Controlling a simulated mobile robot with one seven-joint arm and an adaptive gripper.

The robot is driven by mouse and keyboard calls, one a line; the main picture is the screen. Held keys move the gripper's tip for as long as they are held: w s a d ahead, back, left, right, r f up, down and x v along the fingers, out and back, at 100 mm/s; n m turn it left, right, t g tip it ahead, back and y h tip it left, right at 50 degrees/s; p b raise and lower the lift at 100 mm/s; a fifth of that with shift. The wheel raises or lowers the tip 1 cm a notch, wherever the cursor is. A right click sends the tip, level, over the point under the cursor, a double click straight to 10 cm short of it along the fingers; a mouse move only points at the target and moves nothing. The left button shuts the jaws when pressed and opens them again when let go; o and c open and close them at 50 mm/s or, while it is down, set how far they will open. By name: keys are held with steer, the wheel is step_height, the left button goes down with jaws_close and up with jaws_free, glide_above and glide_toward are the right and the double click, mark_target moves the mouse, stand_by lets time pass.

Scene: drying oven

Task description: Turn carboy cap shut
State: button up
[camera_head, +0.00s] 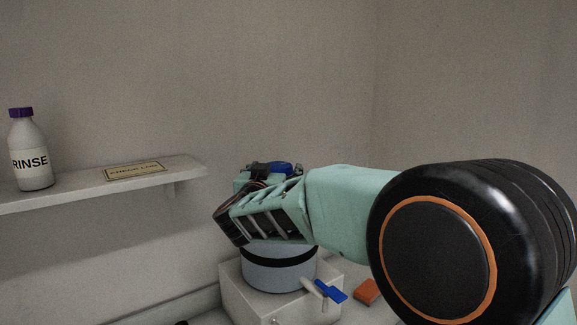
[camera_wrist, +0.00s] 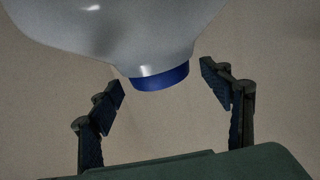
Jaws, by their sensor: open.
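The carboy (camera_head: 280,272) is a pale grey-blue vessel with a dark band, standing on a white block; my arm hides its upper part in the head view. In the wrist view its pale shoulder (camera_wrist: 120,35) narrows to a blue cap (camera_wrist: 160,78) on the neck. My gripper (camera_wrist: 163,83) is open, with one dark finger on each side of the cap and visible gaps between fingers and cap. In the head view the fingertips cannot be made out. Whether the cap is loose or tight cannot be told.
A blue-handled tap (camera_head: 329,291) sticks out at the carboy's lower front. The white block (camera_head: 245,302) stands under the carboy, with an orange block (camera_head: 367,291) to the right. A wall shelf (camera_head: 80,191) at left holds a RINSE bottle (camera_head: 30,155) and a label plate (camera_head: 135,171).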

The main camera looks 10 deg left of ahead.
steer(key=shift+w, duration=0.75)
steer(key=shift+c, duration=0.7)
steer(key=c, duration=1)
